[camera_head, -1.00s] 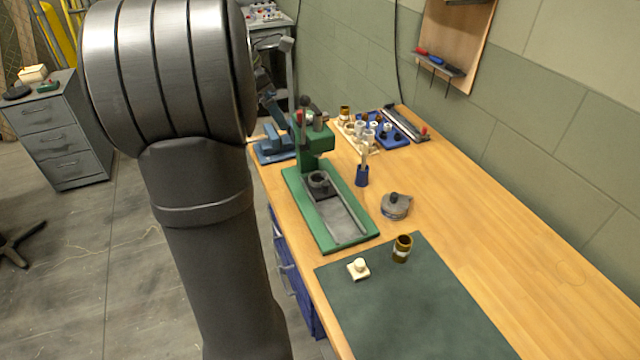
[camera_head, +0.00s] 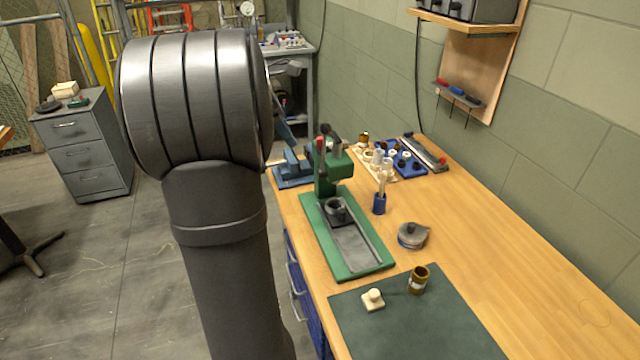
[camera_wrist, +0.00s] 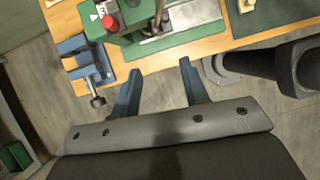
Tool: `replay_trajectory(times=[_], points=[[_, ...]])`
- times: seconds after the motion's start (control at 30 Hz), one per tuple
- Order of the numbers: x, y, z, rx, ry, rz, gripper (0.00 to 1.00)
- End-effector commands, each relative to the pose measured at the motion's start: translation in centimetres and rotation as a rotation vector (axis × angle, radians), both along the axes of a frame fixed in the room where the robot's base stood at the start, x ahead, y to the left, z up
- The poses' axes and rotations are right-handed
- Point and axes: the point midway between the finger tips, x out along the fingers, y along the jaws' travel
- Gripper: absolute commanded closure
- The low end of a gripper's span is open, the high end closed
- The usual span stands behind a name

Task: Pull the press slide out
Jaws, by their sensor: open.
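The green press (camera_head: 330,170) stands on the wooden bench, its long green base running toward the front. Its slide, a grey plate with a dark round holder (camera_head: 338,210), lies on the base, with the grey track (camera_head: 355,248) bare in front of it. In the wrist view the press (camera_wrist: 125,18) is at the top, with a red knob (camera_wrist: 109,23) and part of the grey track showing. My gripper (camera_wrist: 158,75) is open and empty, its two blue fingers pointing at the bench edge, apart from the press. In the head view my arm hides the gripper.
A blue vise (camera_head: 293,168) stands left of the press; it also shows in the wrist view (camera_wrist: 85,62). A blue cup with a brush (camera_head: 380,203), a round grey tin (camera_head: 412,236), a brown jar (camera_head: 418,280) and a small white block (camera_head: 373,299) are right and front. The green mat (camera_head: 420,325) is mostly clear.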

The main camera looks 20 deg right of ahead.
Motion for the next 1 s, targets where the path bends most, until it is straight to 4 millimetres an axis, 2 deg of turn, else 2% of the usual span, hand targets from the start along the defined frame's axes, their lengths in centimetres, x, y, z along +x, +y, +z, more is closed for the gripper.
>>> replay_trajectory(times=[0.03,0.2,0.3,0.4,0.5,0.67,0.77,1.0], points=[[0.2,0.4,-2.8,-0.052,0.046,-0.029,0.59],[0.0,1.1,-10.9,-0.332,0.122,-0.13,0.59],[-0.2,1.6,-14.3,-0.49,0.119,-0.143,0.59],[-0.3,2.1,-16.7,-0.606,0.095,-0.138,0.59],[-0.3,2.4,-17.9,-0.673,0.071,-0.128,0.59],[-0.5,1.9,-18.6,-0.701,0.056,-0.127,0.59],[-0.8,0.6,-19.1,-0.699,0.057,-0.128,0.59],[-1.9,-4.0,-21.0,-0.697,0.059,-0.13,0.59]])
